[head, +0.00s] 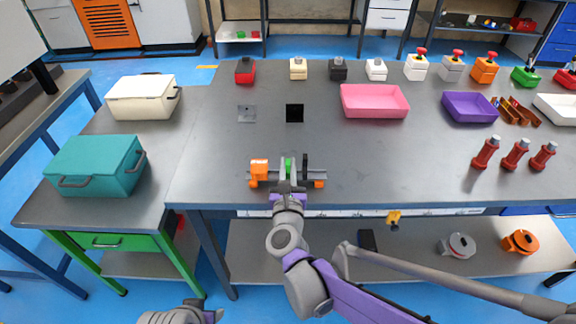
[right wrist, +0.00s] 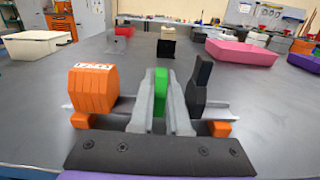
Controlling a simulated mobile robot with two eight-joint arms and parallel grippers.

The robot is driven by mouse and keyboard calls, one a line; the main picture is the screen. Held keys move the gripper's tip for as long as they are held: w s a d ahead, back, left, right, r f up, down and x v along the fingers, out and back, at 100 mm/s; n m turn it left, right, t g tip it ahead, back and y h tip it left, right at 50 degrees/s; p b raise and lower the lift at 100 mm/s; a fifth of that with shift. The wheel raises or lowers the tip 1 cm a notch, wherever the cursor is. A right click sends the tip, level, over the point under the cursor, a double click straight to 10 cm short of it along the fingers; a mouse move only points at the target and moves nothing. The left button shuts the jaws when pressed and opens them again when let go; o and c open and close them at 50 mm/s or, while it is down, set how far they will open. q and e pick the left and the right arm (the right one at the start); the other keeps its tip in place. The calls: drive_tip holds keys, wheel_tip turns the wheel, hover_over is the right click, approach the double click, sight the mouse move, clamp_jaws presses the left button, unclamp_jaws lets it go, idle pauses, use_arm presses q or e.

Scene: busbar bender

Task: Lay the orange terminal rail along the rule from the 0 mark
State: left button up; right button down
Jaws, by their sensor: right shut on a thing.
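The orange terminal rail (head: 259,172) is a short grey rail with an orange block at its left end, orange feet, a green piece in the middle and a black upright piece to the right. My right gripper (head: 288,172) is shut on its middle around the green piece, near the table's front edge. In the right wrist view the rail (right wrist: 95,92) spans both sides of the fingers (right wrist: 160,100). I cannot tell whether it touches the table. A pale marked rule (head: 350,212) runs along the front edge; its 0 mark is not readable. My left gripper (head: 190,315) is at the bottom edge, its fingers unclear.
An orange-yellow piece (head: 393,217) sits at the front edge over the rule. A pink bin (head: 374,101) and purple bin (head: 469,107) stand farther back.

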drive_tip(key=c, duration=0.9)
unclamp_jaws()
drive_tip(key=shift+r, duration=0.15)
drive_tip(key=s+p, duration=0.1)
drive_tip(key=s, duration=1.1)
